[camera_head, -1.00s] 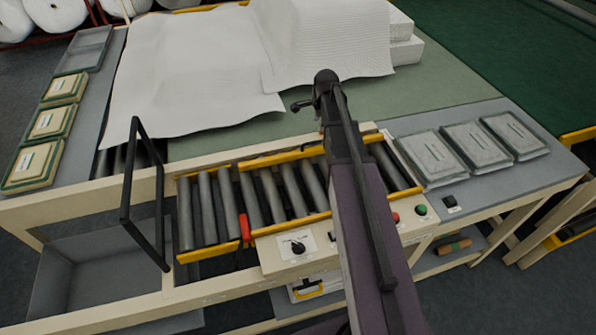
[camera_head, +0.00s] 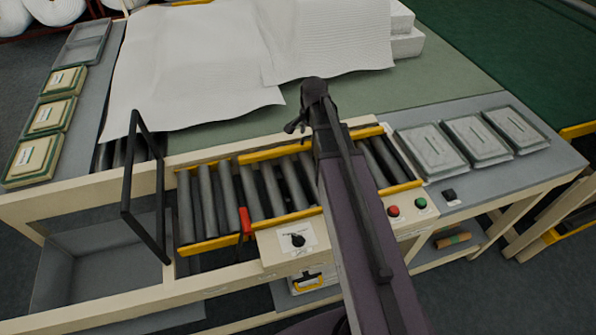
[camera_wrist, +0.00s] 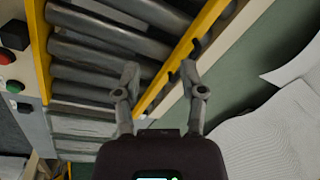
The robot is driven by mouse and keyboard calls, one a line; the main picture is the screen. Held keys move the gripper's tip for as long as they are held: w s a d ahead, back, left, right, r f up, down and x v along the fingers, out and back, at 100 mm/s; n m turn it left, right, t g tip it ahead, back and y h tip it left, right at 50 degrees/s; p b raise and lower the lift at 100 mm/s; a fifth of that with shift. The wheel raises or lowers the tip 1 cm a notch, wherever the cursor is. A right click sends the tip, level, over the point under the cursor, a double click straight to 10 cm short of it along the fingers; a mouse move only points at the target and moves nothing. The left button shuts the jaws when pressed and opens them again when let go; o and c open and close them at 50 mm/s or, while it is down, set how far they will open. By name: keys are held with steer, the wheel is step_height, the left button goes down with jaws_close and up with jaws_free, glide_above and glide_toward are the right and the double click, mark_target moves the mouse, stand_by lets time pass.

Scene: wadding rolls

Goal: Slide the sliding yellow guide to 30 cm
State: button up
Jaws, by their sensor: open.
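Two long yellow guides flank the roller conveyor: a rear one (camera_head: 270,153) and a front one (camera_head: 290,217). I cannot tell for sure which one slides; no readable 30 cm mark shows. My gripper (camera_head: 293,127) is above the rear guide, just beyond it in the head view. In the wrist view my gripper (camera_wrist: 160,78) is open and empty, its two fingers apart. The rear guide (camera_wrist: 178,62) runs slantwise through the gap between the fingertips in that picture; contact cannot be told. The front guide (camera_wrist: 40,50) is at the left. My arm hides part of both guides in the head view.
Grey rollers (camera_head: 270,190) lie between the guides. A red piece (camera_head: 245,220) and a control panel with a black knob (camera_head: 298,240) are at the front. White wadding (camera_head: 190,70) covers the table behind. A black frame (camera_head: 128,170) stands at the left. Grey trays (camera_head: 430,150) are at the right.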

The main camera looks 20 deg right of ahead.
steer(key=s+a+f+n+b, duration=0.1)
steer(key=s+a+n, duration=0.2)
steer(key=s+n, duration=0.1)
steer(key=s+a+f+n+g+b, duration=0.1)
steer(key=s+a+f+n, duration=0.1)
steer(key=s+a+n, duration=0.2)
steer(key=shift+s+n+b, duration=0.3)
steer(key=shift+s+n, duration=0.3)
steer(key=shift+s, duration=1.15)
steer(key=shift+a, duration=0.1)
steer(key=w+d+r+m+t+p, duration=0.1)
steer(key=w+d+r+m+p, duration=0.1)
steer(key=w+d+m, duration=0.4)
steer(key=w+d+r+m+p, duration=0.2)
steer(key=w+d+m, duration=0.5)
steer(key=w, duration=0.6)
steer(key=shift+w+d+r+m+t+p, duration=0.2)
steer(key=shift+w+r+m+t+p, duration=0.25)
steer(key=shift+m, duration=0.75)
steer(key=shift+s, duration=0.1)
steer(key=b+x, duration=1.3)
steer(key=shift+f+b, duration=0.35)
